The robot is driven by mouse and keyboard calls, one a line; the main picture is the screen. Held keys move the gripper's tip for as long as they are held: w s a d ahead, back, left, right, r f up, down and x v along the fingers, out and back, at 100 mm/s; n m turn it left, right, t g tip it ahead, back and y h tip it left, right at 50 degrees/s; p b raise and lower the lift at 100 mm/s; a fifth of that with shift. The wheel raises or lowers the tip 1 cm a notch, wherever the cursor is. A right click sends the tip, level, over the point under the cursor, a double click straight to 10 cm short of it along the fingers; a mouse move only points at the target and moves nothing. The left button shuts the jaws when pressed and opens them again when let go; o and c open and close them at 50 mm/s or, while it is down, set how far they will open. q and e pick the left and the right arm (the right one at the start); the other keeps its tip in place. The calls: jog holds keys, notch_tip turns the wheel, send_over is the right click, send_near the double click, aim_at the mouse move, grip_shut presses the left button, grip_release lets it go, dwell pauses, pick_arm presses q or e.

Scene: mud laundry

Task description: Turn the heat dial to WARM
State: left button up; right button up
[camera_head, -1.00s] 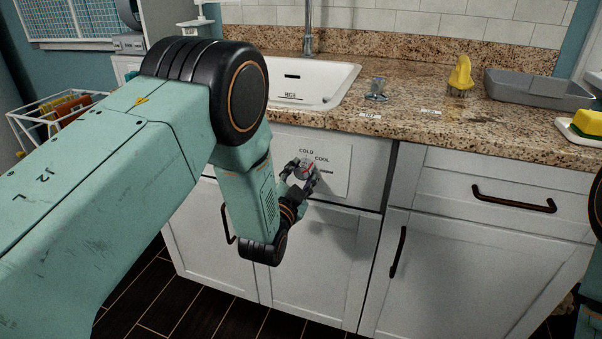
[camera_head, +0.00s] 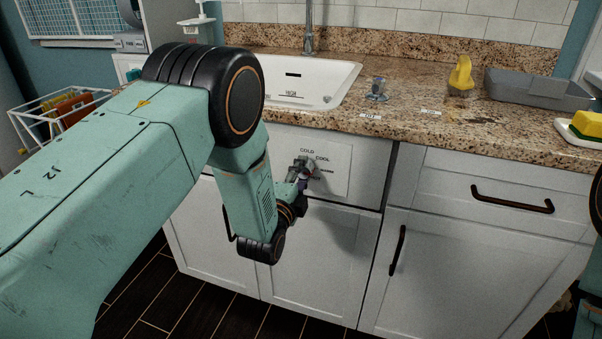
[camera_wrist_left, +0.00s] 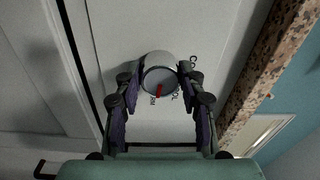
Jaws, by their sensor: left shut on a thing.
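The heat dial (camera_wrist_left: 155,78) is a round light knob with a red pointer on the white front panel (camera_head: 341,183) below the sink. My left gripper (camera_head: 304,170) is shut on the dial, with one finger on each side of it in the left wrist view (camera_wrist_left: 160,82). The red pointer (camera_wrist_left: 159,91) points toward partly hidden lettering that ends in "RM", just beside the end of the COOL label. In the head view the fingers cover most of the dial, while COLD and COOL show above and beside it. My right gripper is not in view.
The granite counter (camera_head: 440,118) with its sink (camera_head: 300,85) overhangs the panel. A tap handle (camera_head: 377,90), yellow object (camera_head: 460,75) and grey tray (camera_head: 538,90) stand on it. Cabinet handles (camera_head: 398,251) jut out lower right. A wire basket (camera_head: 28,128) stands left.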

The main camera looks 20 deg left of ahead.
pick_arm(q)
jog(key=shift+s+d+f+m, duration=0.1)
jog(key=shift+m, duration=0.3)
jog(key=o, duration=1.2)
jog(key=s, duration=1.2)
jog(key=shift+a+f, duration=0.1)
jog(key=shift+a, duration=0.2)
